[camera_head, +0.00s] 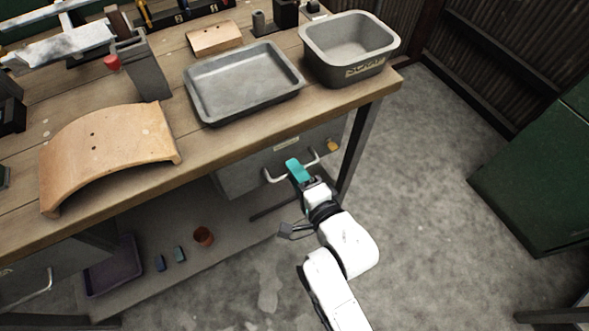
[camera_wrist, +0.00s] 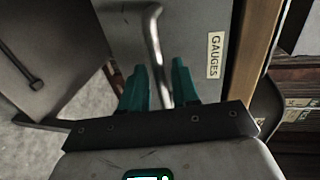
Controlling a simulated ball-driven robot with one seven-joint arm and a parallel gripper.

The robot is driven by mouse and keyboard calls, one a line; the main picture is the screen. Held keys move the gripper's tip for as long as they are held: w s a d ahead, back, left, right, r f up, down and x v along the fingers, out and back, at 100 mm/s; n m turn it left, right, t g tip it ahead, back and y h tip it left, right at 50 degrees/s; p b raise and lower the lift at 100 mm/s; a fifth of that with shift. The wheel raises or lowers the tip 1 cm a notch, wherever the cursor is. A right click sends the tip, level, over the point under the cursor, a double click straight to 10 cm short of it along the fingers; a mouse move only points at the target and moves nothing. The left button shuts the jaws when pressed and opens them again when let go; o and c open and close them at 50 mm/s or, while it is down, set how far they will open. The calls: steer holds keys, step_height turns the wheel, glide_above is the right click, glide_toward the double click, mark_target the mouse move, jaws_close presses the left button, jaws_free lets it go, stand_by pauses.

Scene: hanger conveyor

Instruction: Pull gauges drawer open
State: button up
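The gauges drawer (camera_head: 238,178) is a grey metal drawer under the bench top, and its front looks flush with the bench. Its label reads GAUGES in the wrist view (camera_wrist: 215,55). Its bent metal bar handle (camera_head: 270,178) also shows in the wrist view (camera_wrist: 154,38). My gripper (camera_head: 296,168), with teal fingers, is at the middle of the handle. In the wrist view my gripper (camera_wrist: 160,75) has its fingers on either side of the bar, with narrow gaps visible. The fingers hide part of the handle in the head view.
The wooden bench (camera_head: 190,152) holds a metal tray (camera_head: 245,85), a grey bin (camera_head: 350,45) and a curved wooden piece (camera_head: 108,150). A bench leg (camera_head: 358,150) stands just right of the drawer. The floor at right is clear.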

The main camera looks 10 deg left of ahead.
steer(key=shift+w+a+f, duration=0.1)
steer(key=shift+w+a, duration=0.2)
steer(key=shift+w, duration=0.15)
jaws_close()
stand_by(0.3)
